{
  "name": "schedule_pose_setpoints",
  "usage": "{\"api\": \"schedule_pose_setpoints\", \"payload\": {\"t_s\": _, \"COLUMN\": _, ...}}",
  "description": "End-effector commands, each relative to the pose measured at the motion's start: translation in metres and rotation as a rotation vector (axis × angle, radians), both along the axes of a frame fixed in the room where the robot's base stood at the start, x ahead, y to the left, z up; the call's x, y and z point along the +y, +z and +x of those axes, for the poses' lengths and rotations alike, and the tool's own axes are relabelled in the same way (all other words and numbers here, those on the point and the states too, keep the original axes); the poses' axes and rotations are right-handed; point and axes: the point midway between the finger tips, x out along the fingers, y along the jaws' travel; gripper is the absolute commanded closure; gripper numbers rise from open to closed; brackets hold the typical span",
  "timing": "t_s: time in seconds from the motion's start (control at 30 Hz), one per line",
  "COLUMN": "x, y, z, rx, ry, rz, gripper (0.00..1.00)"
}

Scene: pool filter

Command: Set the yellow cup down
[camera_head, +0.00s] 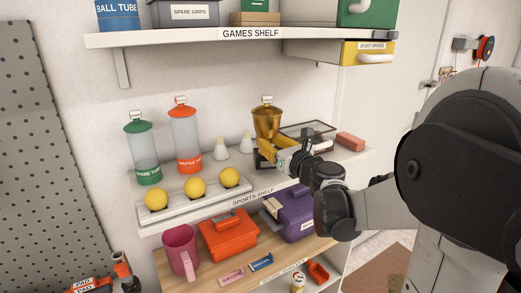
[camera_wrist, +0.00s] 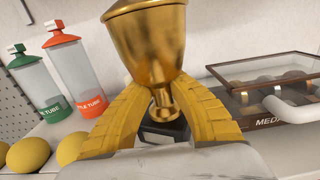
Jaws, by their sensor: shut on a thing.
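The cup looks upright or slightly tilted. Whether its base touches the shelf I cannot tell.
A medal case (camera_wrist: 265,88) stands close right. The games shelf (camera_head: 250,34) overhangs above.

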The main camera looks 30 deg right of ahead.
Motion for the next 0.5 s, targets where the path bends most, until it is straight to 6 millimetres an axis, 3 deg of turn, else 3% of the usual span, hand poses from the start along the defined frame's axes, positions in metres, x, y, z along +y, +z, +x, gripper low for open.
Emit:
{"api": "schedule_pose_setpoints", "payload": {"t_s": 0.13, "x": 0.000, "y": -0.020, "z": 0.000, "rx": 0.000, "ry": 0.000, "rz": 0.001, "gripper": 1.00}}
{"api": "schedule_pose_setpoints", "payload": {"t_s": 0.5, "x": 0.000, "y": -0.024, "z": 0.000, "rx": 0.000, "ry": 0.000, "rz": 0.001, "gripper": 1.00}}
